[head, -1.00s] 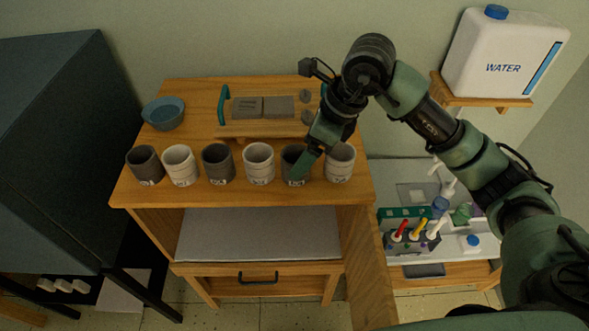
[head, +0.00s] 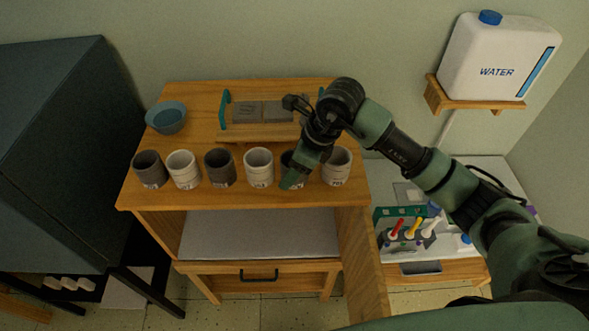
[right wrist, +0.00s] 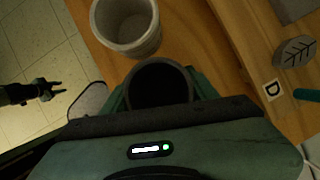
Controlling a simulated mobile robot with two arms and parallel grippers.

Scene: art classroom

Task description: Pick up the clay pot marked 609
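Several clay pots stand in a row along the front of the wooden worktop, dark and pale ones mixed. Their front marks are too small to read, so I cannot tell which is 609. My right gripper (head: 294,177) is down at the dark pot (right wrist: 160,84), second from the right. Its fingers lie on either side of that pot, close to its wall; whether they press on it is unclear. A pale pot (head: 336,167) stands just to the right, another pale pot (head: 259,168) to the left.
A blue bowl (head: 166,118) and a board with teal handles (head: 262,112) sit behind the pots. An open wooden door (head: 361,265) hangs at the cabinet's right. A water container (head: 497,56) is on a wall shelf. A dark cabinet (head: 65,150) stands left.

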